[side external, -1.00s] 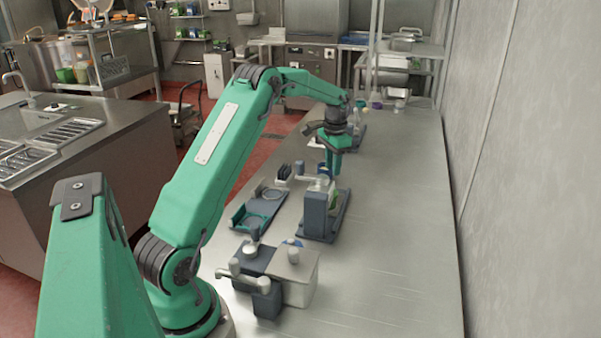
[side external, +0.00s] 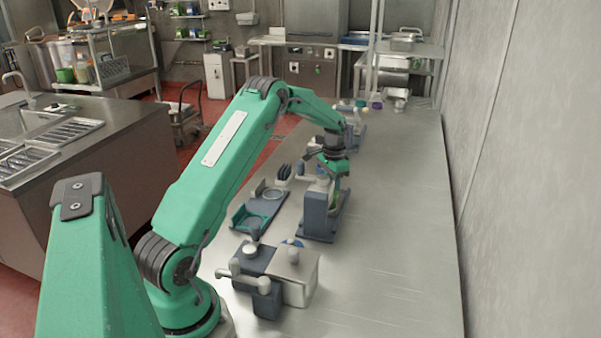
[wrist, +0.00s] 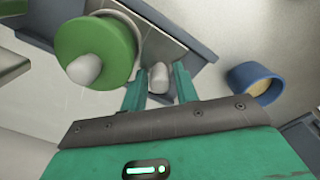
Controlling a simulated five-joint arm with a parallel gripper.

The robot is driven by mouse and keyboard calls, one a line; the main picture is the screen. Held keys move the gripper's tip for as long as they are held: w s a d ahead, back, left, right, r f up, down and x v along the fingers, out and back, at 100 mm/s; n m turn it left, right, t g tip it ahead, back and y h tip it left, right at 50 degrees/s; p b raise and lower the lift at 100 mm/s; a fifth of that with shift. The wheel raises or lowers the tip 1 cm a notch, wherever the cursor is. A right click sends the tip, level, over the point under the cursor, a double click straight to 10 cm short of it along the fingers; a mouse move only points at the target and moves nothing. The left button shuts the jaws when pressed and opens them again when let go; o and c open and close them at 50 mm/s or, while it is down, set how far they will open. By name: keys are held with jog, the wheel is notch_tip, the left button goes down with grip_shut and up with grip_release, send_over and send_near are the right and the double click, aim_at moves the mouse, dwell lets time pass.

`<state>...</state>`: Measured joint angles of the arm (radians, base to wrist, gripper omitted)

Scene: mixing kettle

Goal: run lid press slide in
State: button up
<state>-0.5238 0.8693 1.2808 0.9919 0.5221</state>
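The press station, a blue-grey block on a base plate (side external: 318,217), stands mid-table in the side view. My gripper (side external: 336,185) is low, just behind it and partly hidden by it. In the wrist view, my gripper (wrist: 159,73) has its two green fingers apart. A small pale grey knob (wrist: 158,78) sits between the fingertips, with gaps visible at its sides. A green round disc (wrist: 92,48) with a white rounded tip lies left of the fingers, over the grey plate. I cannot tell which part is the lid.
A blue ring-shaped cup (wrist: 255,82) lies right of the fingers. A pale metal box (side external: 297,278) with a dark handled unit stands nearer in the side view. A flat tray with round recesses (side external: 258,212) lies left of the press. The table's right side is clear.

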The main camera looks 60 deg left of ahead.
grip_shut()
jog(key=shift+s+d, duration=1.2)
grip_release()
jog(key=shift+r, duration=0.1)
jog(key=shift+r, duration=3.85)
